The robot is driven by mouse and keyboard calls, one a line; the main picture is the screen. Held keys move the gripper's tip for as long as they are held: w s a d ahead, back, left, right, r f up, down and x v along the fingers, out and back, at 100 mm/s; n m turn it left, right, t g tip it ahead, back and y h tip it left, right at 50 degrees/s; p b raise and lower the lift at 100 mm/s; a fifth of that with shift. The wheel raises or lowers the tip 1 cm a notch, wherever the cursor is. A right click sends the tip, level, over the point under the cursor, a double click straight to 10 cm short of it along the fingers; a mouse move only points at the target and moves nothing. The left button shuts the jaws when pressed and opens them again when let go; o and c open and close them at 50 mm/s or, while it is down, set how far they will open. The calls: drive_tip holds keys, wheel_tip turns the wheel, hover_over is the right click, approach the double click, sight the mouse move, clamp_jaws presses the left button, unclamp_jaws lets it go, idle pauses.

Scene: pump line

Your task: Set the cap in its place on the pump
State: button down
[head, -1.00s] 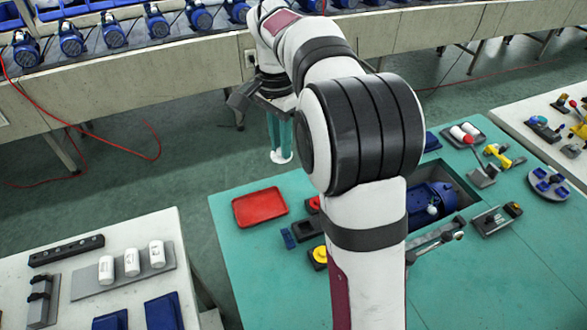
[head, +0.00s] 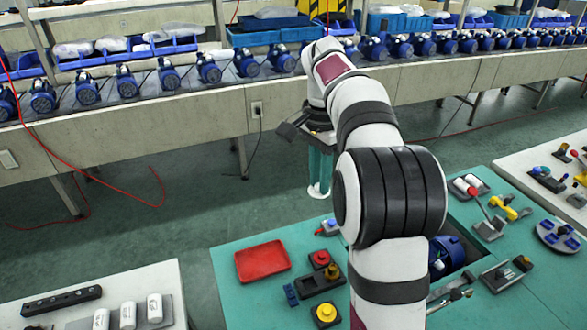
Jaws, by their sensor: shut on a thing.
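My gripper (head: 318,181) hangs at the far end of my arm, beyond the back edge of the teal table, with long teal fingers pointing down. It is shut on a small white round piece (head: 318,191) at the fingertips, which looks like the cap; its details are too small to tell. A blue pump (head: 446,250) sits in a recess of the teal table at the right, partly hidden behind my arm. The gripper is well to the left of this pump and apart from it. The place for the cap on the pump cannot be made out.
A red tray (head: 263,261) lies on the teal table (head: 232,300), near black fixtures with red and yellow knobs (head: 326,313). A yellow tool (head: 503,207) and grey fixtures stand at the right. A bench (head: 180,115) with a row of blue pumps runs behind.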

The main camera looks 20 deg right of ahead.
drive_tip(key=s+d+f+m, duration=0.2)
drive_tip(key=d+f+m, duration=0.4)
drive_tip(key=m, duration=0.1)
drive_tip(key=s+d+f+m, duration=0.3)
drive_tip(key=d+f+m, duration=0.4)
drive_tip(key=s+d+f+m, duration=0.3)
drive_tip(key=d+f+m, duration=0.3)
drive_tip(key=m, duration=0.1)
drive_tip(key=shift+s+d+f, duration=0.15)
drive_tip(key=shift+s+d, duration=0.05)
drive_tip(key=shift+f, duration=2.4)
drive_tip(key=shift+f, duration=0.15)
drive_tip(key=c, duration=0.7)
unclamp_jaws()
